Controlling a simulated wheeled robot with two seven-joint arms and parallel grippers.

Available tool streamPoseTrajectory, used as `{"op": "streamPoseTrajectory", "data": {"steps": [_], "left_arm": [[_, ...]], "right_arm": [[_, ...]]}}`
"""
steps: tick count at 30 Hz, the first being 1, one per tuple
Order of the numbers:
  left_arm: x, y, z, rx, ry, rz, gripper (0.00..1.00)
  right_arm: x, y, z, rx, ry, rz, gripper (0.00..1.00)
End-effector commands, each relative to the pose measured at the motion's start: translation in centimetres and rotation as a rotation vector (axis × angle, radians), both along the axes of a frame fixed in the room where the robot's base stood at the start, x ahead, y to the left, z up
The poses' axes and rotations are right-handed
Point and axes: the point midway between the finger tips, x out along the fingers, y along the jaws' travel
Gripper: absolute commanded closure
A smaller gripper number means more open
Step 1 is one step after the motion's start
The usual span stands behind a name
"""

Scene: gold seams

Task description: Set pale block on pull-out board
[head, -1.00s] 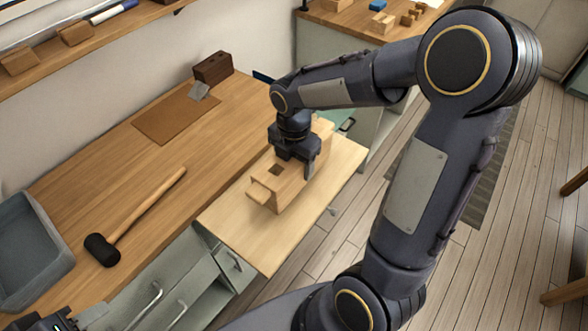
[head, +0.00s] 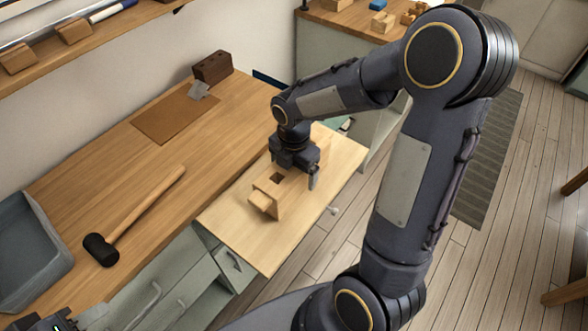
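The pale block (head: 288,190) is a light wooden piece with a dark square hole in its top and a small step at its near end. It rests on the pull-out board (head: 240,232), a pale panel standing out from the workbench. The other finger is mostly hidden.
The workbench (head: 105,180) holds a mallet (head: 140,220), a brown mat (head: 168,118), a dark brown block (head: 213,67) and a grey tray (head: 28,250). Drawers (head: 165,290) are below. The board's near part is bare. A shelf (head: 90,42) runs along the wall.

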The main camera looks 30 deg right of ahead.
Motion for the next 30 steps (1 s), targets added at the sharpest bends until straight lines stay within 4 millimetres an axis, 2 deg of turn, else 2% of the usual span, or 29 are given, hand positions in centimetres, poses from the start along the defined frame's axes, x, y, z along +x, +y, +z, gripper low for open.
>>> {"op": "streamPoseTrajectory", "data": {"steps": [4, 8, 21, 27, 30], "left_arm": [[0.0, 0.0, 0.2, 0.000, 0.000, 0.000, 0.64], [0.0, 0.0, 0.4, 0.000, 0.000, 0.000, 0.64], [0.0, 0.0, 1.1, 0.000, 0.000, 0.000, 0.64], [0.0, 0.0, 1.3, 0.000, 0.000, 0.000, 0.64], [0.0, 0.0, 1.3, 0.000, 0.000, 0.000, 0.64]], "right_arm": [[0.0, 0.0, 0.2, 0.000, -0.001, 0.000, 0.13], [0.1, 0.0, 1.4, 0.001, -0.004, -0.001, 0.13], [0.1, 0.0, 10.2, 0.001, -0.004, 0.000, 0.13], [-0.1, 0.0, 12.2, 0.002, -0.003, -0.008, 0.13], [-1.1, 0.0, 12.9, 0.026, -0.024, -0.111, 0.13]]}}
